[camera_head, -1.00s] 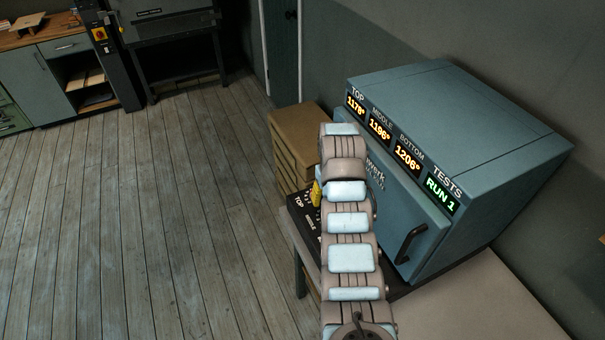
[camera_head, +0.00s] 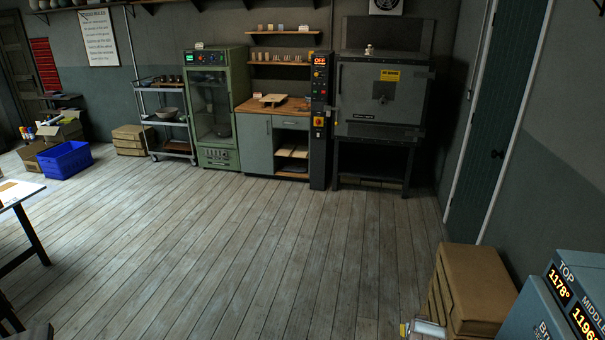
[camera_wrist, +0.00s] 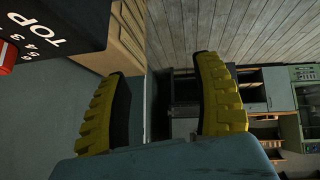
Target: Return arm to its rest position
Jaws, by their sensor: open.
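My gripper (camera_wrist: 162,72) shows in the wrist view with its two ribbed yellow fingers well apart. Nothing shows between them except the distant floor and furniture. In the head view only a small pale piece of my arm, with a bit of yellow at its left, shows at the bottom edge, left of the blue-grey test kiln (camera_head: 541,312). The rest of the arm is out of that view. In the wrist view a black board marked TOP (camera_wrist: 55,22) with a red piece is at the upper left, close to the gripper and apart from it.
A stack of cardboard boxes (camera_head: 478,285) stands beside the kiln; cardboard (camera_wrist: 108,38) also shows beside the board. Along the far wall are a grey furnace (camera_head: 382,95), a workbench (camera_head: 270,140), a green cabinet (camera_head: 213,105) and a blue crate (camera_head: 66,160). The wooden floor between is open.

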